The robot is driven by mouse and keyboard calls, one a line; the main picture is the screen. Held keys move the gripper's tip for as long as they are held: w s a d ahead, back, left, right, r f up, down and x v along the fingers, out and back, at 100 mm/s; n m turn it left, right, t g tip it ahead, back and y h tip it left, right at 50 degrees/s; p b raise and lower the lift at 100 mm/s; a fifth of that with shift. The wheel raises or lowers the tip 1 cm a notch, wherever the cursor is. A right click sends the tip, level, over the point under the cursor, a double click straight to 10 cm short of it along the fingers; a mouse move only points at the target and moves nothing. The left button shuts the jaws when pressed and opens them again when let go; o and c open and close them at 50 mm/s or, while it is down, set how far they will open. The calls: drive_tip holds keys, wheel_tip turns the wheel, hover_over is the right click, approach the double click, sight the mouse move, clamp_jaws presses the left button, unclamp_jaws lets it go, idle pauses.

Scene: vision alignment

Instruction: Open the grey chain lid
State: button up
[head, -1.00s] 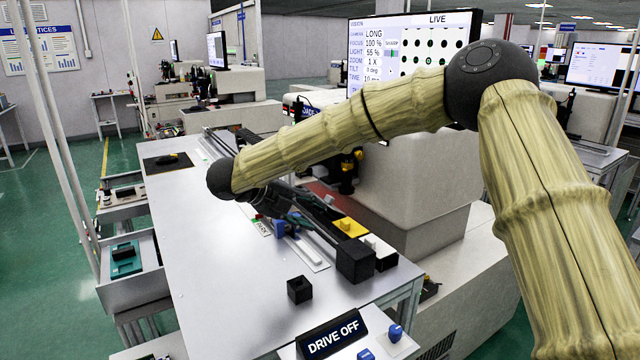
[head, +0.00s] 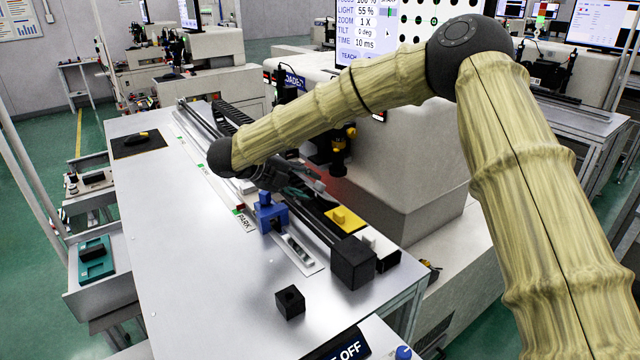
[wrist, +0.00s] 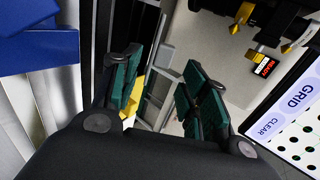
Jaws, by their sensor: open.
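My gripper (head: 290,188) is over the long rail assembly on the bench, partly hidden behind my forearm. In the wrist view my gripper (wrist: 163,88) is open, with dark green finger pads apart and nothing between them that I can see it hold. Light grey bars and a yellow part show beyond the fingers. I cannot tell for sure which part is the grey chain lid; a dark ribbed cable chain (head: 230,113) lies along the rail behind my forearm. A blue block (head: 271,213) stands beside the gripper, and blue also fills the wrist view's upper left (wrist: 38,45).
A black block (head: 352,262) sits at the rail's near end, beside a yellow plate (head: 343,217). A small black cube (head: 290,302) lies on the bench. The machine body (head: 410,165) rises on the right.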

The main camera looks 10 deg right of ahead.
sight(319, 187)
drive_tip(key=shift+w+d+f, duration=0.5)
drive_tip(key=shift+d+f, duration=0.1)
drive_tip(key=d, duration=0.3)
drive_tip(key=shift+s+f+p, duration=0.2)
drive_tip(key=shift+f+p, duration=0.05)
drive_tip(key=shift+p, duration=0.1)
drive_tip(key=shift+w+f, duration=0.45)
drive_tip(key=shift+s+a+r, duration=0.1)
drive_tip(key=shift+s+r, duration=0.15)
drive_tip(key=shift+s, duration=0.05)
drive_tip(key=shift+c, duration=0.5)
drive_tip(key=shift+w+f, duration=0.15)
drive_tip(key=c, duration=0.7)
drive_tip(key=shift+c, duration=0.6)
